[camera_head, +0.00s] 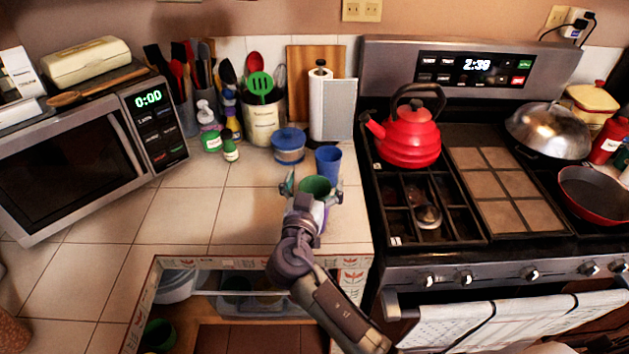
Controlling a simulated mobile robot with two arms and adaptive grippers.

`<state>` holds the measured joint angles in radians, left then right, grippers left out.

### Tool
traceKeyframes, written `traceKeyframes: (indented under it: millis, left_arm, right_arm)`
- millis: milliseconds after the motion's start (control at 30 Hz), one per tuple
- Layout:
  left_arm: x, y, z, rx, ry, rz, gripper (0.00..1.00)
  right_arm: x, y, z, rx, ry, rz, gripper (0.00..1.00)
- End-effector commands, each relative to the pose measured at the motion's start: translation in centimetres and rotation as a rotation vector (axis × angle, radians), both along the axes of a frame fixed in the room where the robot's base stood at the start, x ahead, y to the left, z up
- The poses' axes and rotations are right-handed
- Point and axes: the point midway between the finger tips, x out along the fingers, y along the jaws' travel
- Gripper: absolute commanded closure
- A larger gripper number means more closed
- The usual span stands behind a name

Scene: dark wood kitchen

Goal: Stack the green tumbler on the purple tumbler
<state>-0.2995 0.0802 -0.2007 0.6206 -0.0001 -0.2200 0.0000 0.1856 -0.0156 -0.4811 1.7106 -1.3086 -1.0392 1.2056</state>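The green tumbler (315,185) is upright near the front right of the tiled counter. A bit of the purple tumbler (323,215) shows directly below it, mostly hidden by my wrist. The green one appears to sit in or on the purple one, but I cannot tell how well it is seated. My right gripper (312,191) is at the green tumbler, with one finger on each side. The fingers look spread, with a small gap at the left one; contact on the right is unclear. My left gripper is not in view.
A blue tumbler (328,161) stands just behind, near a blue-lidded container (288,146) and a paper towel holder (321,105). The stove with a red kettle (408,138) is to the right. The counter left of the gripper is clear. An open space below holds containers.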

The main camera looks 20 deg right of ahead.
Motion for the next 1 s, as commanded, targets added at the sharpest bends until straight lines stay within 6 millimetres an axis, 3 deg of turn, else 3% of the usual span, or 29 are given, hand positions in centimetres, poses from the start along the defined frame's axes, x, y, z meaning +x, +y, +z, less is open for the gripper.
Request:
traceKeyframes:
  millis: [267,467,533,800,1000]
  left_arm:
    - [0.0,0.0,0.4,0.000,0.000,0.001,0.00]
    - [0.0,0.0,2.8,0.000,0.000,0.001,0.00]
    - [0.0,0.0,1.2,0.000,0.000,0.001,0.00]
    - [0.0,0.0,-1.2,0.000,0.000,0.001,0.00]
    - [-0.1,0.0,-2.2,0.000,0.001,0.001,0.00]
  right_arm:
    - [0.0,0.0,0.3,-0.001,0.000,0.000,0.00]
    - [0.0,0.0,2.0,-0.004,0.000,0.001,0.00]
    - [-1.3,0.8,0.7,0.003,0.001,0.004,0.00]
    - [-6.5,3.7,0.6,0.005,0.001,0.002,0.00]
    - [-9.3,5.3,0.9,0.001,0.000,0.001,0.00]
